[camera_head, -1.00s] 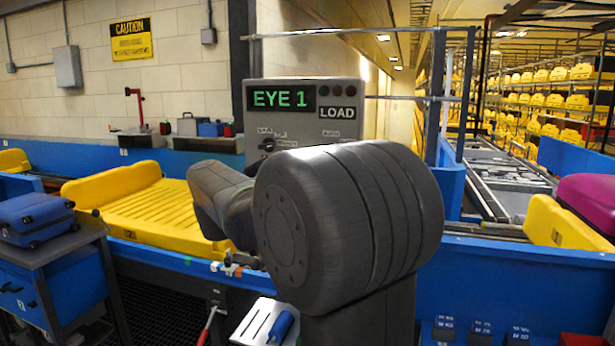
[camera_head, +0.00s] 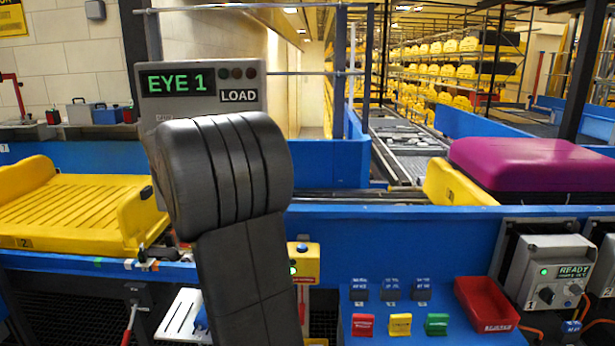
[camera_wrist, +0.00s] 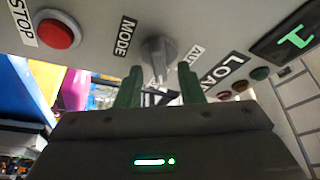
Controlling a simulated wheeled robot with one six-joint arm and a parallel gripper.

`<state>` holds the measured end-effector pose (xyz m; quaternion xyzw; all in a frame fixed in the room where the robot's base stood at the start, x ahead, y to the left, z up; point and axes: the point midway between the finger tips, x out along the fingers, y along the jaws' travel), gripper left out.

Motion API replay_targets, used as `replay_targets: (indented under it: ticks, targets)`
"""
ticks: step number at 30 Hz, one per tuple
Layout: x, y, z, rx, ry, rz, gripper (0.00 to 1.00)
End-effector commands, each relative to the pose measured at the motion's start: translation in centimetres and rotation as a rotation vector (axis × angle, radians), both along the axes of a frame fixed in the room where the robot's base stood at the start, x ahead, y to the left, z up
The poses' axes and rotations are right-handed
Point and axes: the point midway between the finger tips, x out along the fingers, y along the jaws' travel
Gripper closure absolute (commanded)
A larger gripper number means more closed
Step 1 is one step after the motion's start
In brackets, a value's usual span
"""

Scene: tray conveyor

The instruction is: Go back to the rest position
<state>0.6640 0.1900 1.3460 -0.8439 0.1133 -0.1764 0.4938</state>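My gripper (camera_wrist: 158,88) shows in the wrist view with its two green fingers apart and nothing between them. It is in front of the grey control panel, just below a grey mode knob (camera_wrist: 158,55); whether a finger touches the knob I cannot tell. The panel (camera_head: 258,85) also shows in the head view, with a green "EYE 1" display and a "LOAD" label. There my dark arm covers its lower part and my gripper is hidden behind the arm. A red stop button (camera_wrist: 58,32) is left of the knob.
An empty yellow tray (camera_head: 75,205) sits on the blue conveyor at left. A magenta suitcase (camera_head: 535,165) lies in a yellow tray (camera_head: 450,185) at right. In front are a button console (camera_head: 375,335), a red bin (camera_head: 487,303) and a grey control box (camera_head: 545,272).

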Motion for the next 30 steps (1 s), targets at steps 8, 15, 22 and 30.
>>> replay_targets:
  ticks: [8, 15, 22, 30]
  targets:
    - [0.0, 0.0, 0.0, -0.008, 0.0, 0.0, 0.65]
    - [-0.9, 0.5, -0.2, 0.001, -0.001, 0.002, 0.65]
    - [-4.5, 2.0, -1.1, 0.0, 0.0, 0.005, 0.65]
    - [-9.3, 3.9, -2.1, 0.0, 0.0, 0.004, 0.65]
